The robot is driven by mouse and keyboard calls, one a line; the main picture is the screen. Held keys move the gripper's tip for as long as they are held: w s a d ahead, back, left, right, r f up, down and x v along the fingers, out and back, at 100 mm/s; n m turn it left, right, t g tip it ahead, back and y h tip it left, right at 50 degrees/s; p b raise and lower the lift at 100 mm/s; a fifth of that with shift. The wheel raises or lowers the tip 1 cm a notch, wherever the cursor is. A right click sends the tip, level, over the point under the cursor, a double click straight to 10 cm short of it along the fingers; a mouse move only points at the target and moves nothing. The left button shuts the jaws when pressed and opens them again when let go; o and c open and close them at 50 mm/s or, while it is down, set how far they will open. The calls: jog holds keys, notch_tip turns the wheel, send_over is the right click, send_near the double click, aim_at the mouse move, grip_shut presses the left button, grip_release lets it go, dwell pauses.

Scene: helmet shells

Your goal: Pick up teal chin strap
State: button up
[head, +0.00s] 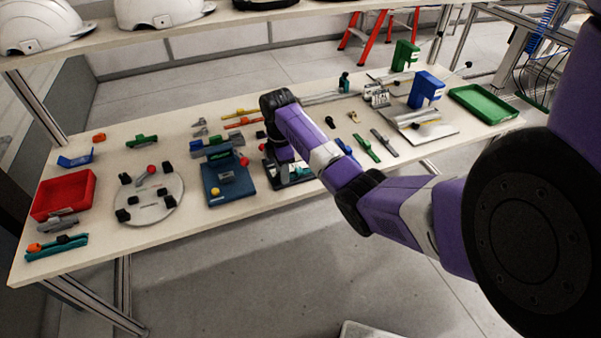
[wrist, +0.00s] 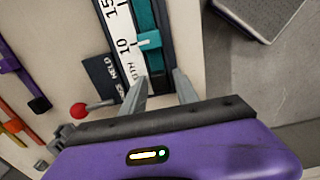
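A teal strap (wrist: 148,42) lies along a dark measuring fixture (wrist: 163,25), beside a white scale (wrist: 122,38), in the wrist view. A teal slider or clip sits across it near the 10 mark. My gripper (wrist: 161,77) is open, its two fingers on either side of the strap's near end in the picture; I cannot tell the height gap. Nothing shows held. In the head view my arm hides most of this fixture (head: 297,180). Another teal strap-like piece (head: 58,249) with orange parts lies at the table's front left corner.
A red-knobbed lever (wrist: 78,110) stands by the fixture. A blue fixture (head: 228,181) and a round grey plate (head: 152,200) stand to the left, with a red tray (head: 66,192) beyond. Green and grey strips lie to the right. The table's front edge is close.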

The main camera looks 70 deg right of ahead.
grip_shut()
dwell(1.2)
